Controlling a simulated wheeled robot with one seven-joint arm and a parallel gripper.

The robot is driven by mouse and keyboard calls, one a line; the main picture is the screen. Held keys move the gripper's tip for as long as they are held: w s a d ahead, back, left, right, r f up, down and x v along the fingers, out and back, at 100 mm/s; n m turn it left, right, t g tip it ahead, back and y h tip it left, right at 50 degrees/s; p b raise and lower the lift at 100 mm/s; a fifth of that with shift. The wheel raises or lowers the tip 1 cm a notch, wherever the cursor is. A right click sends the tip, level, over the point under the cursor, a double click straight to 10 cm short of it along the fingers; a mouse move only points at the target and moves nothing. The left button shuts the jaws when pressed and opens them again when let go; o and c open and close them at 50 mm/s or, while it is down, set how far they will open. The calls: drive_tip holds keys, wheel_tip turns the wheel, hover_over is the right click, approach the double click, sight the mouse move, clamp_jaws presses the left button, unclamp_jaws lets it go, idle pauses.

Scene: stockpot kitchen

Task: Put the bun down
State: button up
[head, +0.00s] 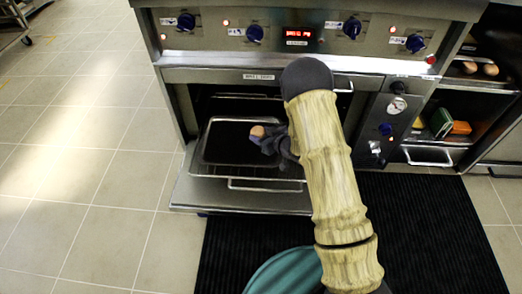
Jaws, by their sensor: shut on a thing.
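The bun (257,131) is small and tan-brown, and only part of it shows at the tip of my gripper (264,134). My dark gripper is shut on the bun, over the right part of a dark rectangular baking tray (207,146). From this angle I cannot tell whether the bun touches the tray. The tray sits in front of the open oven cavity, above the lowered oven door (195,193). My arm hides the right side of the opening.
The oven's control panel (272,30) has several blue knobs. A black ribbed mat (440,225) covers the floor in front. The tiled floor (80,170) at left is clear.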

wheel_tip(320, 180, down, 3)
drive_tip(key=shift+f+b, duration=0.2)
drive_tip(key=shift+b, duration=0.35)
drive_tip(key=shift+f+b, duration=1.2)
drive_tip(key=shift+f, duration=0.7)
drive_tip(key=shift+r, duration=0.1)
drive_tip(key=shift+f, duration=0.4)
